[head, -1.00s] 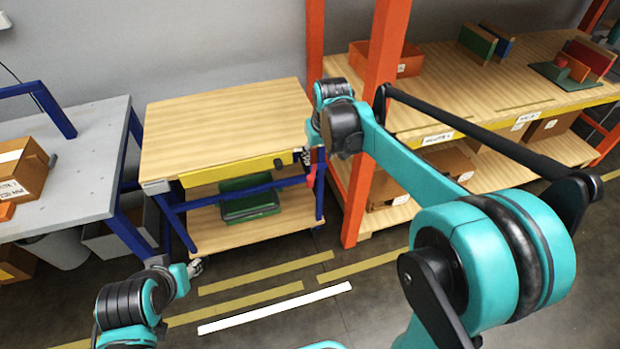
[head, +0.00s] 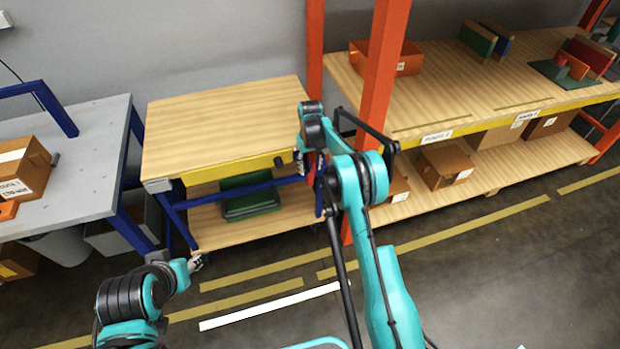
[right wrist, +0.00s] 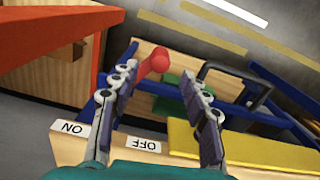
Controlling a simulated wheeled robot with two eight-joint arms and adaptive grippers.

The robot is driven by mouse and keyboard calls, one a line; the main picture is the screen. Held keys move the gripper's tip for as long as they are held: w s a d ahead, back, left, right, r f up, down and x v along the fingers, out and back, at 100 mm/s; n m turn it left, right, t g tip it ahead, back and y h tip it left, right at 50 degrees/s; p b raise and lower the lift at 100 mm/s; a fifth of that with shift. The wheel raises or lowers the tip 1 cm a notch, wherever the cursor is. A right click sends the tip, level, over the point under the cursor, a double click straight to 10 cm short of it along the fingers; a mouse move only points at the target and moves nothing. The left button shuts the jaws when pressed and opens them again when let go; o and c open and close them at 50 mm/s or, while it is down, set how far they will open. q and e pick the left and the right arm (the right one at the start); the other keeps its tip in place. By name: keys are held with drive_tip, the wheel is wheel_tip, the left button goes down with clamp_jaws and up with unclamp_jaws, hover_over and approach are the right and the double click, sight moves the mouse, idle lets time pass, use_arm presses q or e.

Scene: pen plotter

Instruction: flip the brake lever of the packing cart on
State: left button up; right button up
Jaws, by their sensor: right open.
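The packing cart (head: 215,125) has a wooden top, a yellow front strip and blue legs. Its red brake lever (head: 311,178) is at the right front corner, partly hidden by my right arm. In the right wrist view the red lever end (right wrist: 155,66) shows between the fingertips, closer to the left finger. A white ON label (right wrist: 75,128) is at the left and an OFF label (right wrist: 140,143) right of it. My right gripper (head: 303,165), also in the right wrist view (right wrist: 157,78), is open; contact is unclear. My left gripper (head: 196,263) is low before the cart, its jaws too small to judge.
An orange rack post (head: 377,75) stands close to the right of the cart, beside wooden shelves (head: 480,85) with boxes. A grey table (head: 75,180) is at the left. A green crate (head: 250,198) sits on the cart's lower shelf.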

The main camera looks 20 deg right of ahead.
sight(310, 175)
wheel_tip(310, 175, down, 7)
drive_tip(key=shift+r+b, duration=0.1)
drive_tip(key=shift+b, duration=1.1)
clamp_jaws()
